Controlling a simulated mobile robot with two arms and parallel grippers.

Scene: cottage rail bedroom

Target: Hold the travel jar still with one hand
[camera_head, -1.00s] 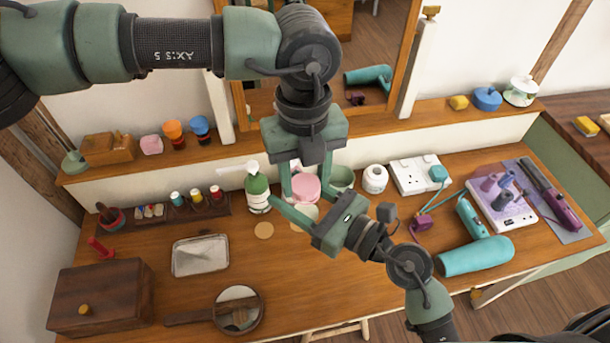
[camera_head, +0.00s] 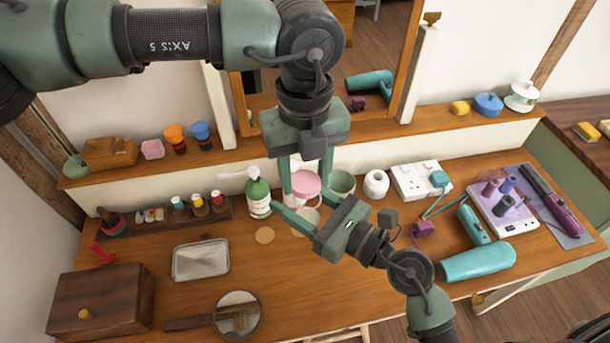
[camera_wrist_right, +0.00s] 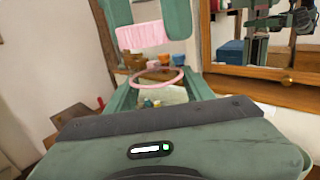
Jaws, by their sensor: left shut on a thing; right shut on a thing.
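The travel jar (camera_head: 308,218) is a pale, see-through jar with a pink rim, near the middle of the desk. My right gripper (camera_head: 298,206) is shut on the jar from the right side. In the right wrist view the jar (camera_wrist_right: 162,96) sits between its fingers, its pink ring uppermost. My left gripper (camera_head: 305,188) comes down from above and is shut on a pink lid (camera_head: 306,183). In the right wrist view the lid (camera_wrist_right: 143,36) is apart from the jar, above its ring. The jar's base is partly hidden by my right gripper.
A green pump bottle (camera_head: 258,196) stands close left of the jar. A pale green cup (camera_head: 341,182) and a white round pot (camera_head: 376,183) stand behind and right. A metal tray (camera_head: 200,260) and hand mirror (camera_head: 237,314) lie left. The front middle desk is clear.

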